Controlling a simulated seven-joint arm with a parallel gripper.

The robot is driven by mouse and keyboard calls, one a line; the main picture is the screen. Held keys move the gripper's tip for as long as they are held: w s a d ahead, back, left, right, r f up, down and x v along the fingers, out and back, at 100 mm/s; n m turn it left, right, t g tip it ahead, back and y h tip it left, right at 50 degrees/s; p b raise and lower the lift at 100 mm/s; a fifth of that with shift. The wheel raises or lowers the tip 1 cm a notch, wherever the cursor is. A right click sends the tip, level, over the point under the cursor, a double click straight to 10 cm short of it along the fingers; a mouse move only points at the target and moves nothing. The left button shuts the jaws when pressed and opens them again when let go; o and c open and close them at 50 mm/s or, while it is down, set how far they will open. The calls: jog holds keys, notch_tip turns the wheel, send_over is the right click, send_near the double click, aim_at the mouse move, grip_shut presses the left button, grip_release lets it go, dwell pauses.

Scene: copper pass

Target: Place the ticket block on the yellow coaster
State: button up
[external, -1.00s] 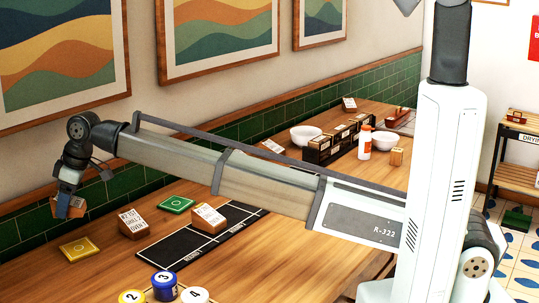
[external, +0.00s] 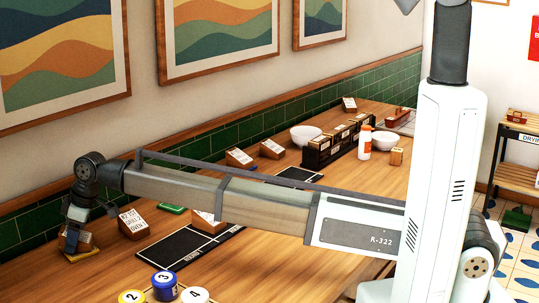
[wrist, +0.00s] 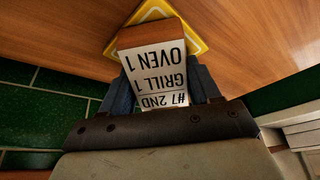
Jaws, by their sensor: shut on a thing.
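My gripper (external: 72,238) is shut on a wooden ticket block (external: 84,237) with a white printed face. In the wrist view the block (wrist: 155,65) reads "#7 2ND GRILL 1 OVEN 1" upside down, between my two blue-grey fingers (wrist: 162,92). The yellow coaster (external: 92,252) lies on the table directly under the block and is mostly covered by it and the gripper. In the wrist view the coaster's edge (wrist: 196,45) shows around the block's far end. I cannot tell whether the block touches the coaster.
Another ticket block (external: 132,223) stands just right of the gripper. A green coaster (external: 172,209) and a further ticket block (external: 206,222) are partly behind my arm. A black mat (external: 190,247) and numbered round pieces (external: 165,285) lie nearer. The tiled wall (external: 30,220) is close behind.

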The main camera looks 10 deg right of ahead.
jog(key=shift+f, duration=0.1)
jog(key=o, duration=1.1)
jog(key=v, duration=1.2)
